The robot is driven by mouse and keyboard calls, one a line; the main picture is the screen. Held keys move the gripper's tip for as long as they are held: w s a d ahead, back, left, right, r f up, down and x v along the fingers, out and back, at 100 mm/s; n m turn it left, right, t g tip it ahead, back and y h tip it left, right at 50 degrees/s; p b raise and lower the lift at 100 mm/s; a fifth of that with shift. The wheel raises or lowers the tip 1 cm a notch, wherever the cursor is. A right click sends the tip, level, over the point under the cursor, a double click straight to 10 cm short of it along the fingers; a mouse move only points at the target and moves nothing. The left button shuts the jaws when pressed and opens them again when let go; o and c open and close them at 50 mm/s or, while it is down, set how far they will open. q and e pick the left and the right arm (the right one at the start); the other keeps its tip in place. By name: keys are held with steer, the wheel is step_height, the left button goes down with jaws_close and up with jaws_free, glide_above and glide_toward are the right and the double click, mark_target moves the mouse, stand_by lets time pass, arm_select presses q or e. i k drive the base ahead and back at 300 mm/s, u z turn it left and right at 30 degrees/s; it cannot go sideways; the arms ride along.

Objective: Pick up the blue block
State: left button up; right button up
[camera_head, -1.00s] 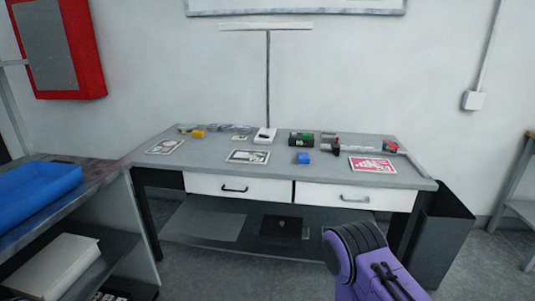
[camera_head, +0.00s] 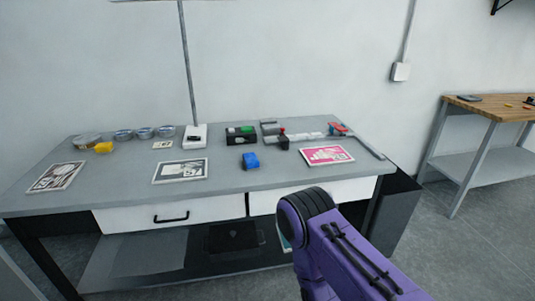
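The blue block (camera_head: 250,161) is small and sits on the grey table (camera_head: 225,180), near the middle of its top. It lies between a grey printed card and a pink printed card, in front of a black box with green and red parts. A purple arm link of mine comes in from the lower right, in front of the table and apart from the block. Neither of my grippers shows in the head view.
Behind the block stands the black box (camera_head: 241,136). The pink card (camera_head: 327,155) lies to its right and the grey card (camera_head: 181,170) to its left. A wooden-topped table (camera_head: 490,108) stands at the far right.

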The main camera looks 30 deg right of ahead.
mark_target(250, 160)
steer(key=z, duration=0.7)
steer(key=i, duration=0.75)
steer(key=z, duration=0.85)
